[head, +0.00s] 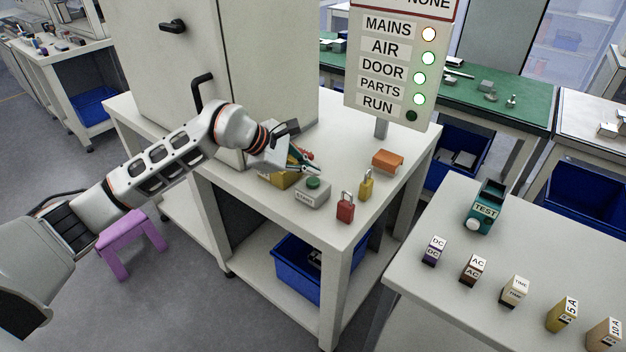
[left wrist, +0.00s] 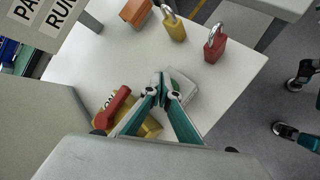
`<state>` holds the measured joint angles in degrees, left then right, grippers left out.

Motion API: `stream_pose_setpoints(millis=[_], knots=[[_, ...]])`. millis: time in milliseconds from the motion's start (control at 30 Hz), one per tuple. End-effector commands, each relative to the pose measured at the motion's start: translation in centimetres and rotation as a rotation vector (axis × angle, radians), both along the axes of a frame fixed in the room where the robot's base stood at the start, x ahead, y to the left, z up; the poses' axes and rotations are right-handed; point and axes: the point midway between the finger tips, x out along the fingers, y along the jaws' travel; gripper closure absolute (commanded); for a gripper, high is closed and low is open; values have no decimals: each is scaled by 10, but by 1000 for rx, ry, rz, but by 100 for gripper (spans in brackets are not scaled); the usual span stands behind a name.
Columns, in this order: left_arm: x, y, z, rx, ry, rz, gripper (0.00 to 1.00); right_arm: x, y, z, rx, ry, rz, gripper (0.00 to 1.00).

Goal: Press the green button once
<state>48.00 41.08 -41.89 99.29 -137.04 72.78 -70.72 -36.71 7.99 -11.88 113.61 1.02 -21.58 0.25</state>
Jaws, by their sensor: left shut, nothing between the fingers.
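The green button (head: 313,183) sits on top of a small grey box (head: 311,197) labelled START, near the front edge of the white table. My left gripper (head: 317,171) is shut and empty, with its tips just above and behind the button. In the left wrist view the closed fingertips (left wrist: 164,90) overlap the grey box (left wrist: 188,91) and hide the button. I cannot tell whether the tips touch it. My right gripper is not in view.
A yellow box (head: 284,180) with a red lever (left wrist: 112,108) stands close to my left gripper. A red padlock (head: 345,208), a yellow padlock (head: 366,185) and an orange block (head: 388,161) stand to the right. The sign (head: 398,75) shows RUN dark, its other lamps lit.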

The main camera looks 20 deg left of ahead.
Motion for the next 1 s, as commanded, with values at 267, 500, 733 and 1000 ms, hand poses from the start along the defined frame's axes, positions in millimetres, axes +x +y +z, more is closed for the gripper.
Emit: stream_pose_setpoints(millis=[267, 500, 733, 1000], knots=[[0, 0, -6, 1, 0, 1, 100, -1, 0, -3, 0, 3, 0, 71], [0, 0, -9, -1, 1, 1, 100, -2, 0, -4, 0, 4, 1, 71], [0, 0, -9, 0, 0, 0, 100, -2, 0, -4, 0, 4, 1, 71], [0, 0, -11, 0, 0, 0, 100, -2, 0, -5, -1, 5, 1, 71]])
